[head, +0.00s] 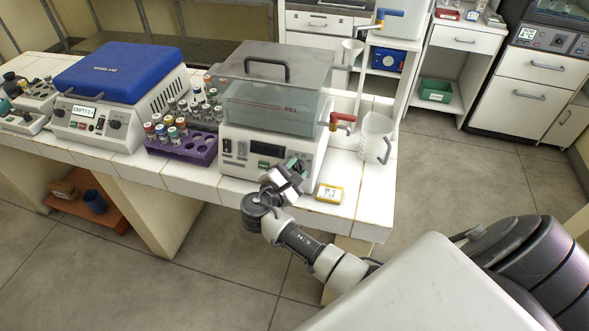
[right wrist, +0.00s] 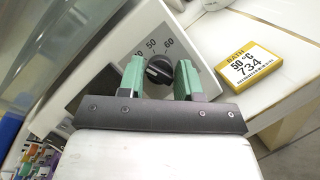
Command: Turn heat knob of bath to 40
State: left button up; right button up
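The bath (head: 270,110) is a white box with a clear tank and grey lid on the white tiled bench. Its front panel faces me. In the right wrist view its black heat knob (right wrist: 159,70) sits on a dial with 50 and 60 legible; other marks are partly hidden by a finger. My right gripper (head: 290,172) is at the panel's right end. Its two green fingers (right wrist: 159,80) stand apart, one on each side of the knob, with no clear grip on it. In the head view the gripper hides the knob. My left gripper is not in view.
A yellow-edged card (head: 329,193) reading "BATH 50 °C 734" lies right of the bath.

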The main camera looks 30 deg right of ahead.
jog(key=o, duration=0.3)
jog(key=shift+o, duration=0.2)
jog(key=shift+a, duration=0.1)
jog(key=f+b+v, duration=0.1)
jog(key=b+v, duration=0.1)
jog(key=v, duration=0.8)
jog(key=shift+s+a+r, duration=0.3)
jog(key=shift+a+r, duration=0.05)
jog(key=shift+r, duration=0.1)
jog(key=s+f+g+y, duration=0.1)
jog(key=s+f+y, duration=0.2)
jog(key=f, duration=0.7)
jog(key=s+f+y, duration=0.3)
jog(key=f, duration=0.7)
jog(key=s+f+g+y, duration=0.1)
jog(key=s+f+y, duration=0.25)
jog(key=f, duration=0.65)
jog(key=s+f+m+g+y, duration=0.1)
jog(key=s+f+m, duration=0.3)
jog(key=s, duration=0.6)
jog(key=s+d+f+m+g+y, duration=0.1)
jog(key=s+f+m+y, duration=0.2)
jog(key=s+f, duration=0.4)
jog(key=s+f+m+g+y, duration=0.2)
jog(key=s+f+m, duration=0.3)
jog(key=s, duration=0.8)
jog(key=shift+s+d+f, duration=0.25)
jog(key=shift+s+f, duration=0.15)
jog(key=shift+f, duration=0.15)
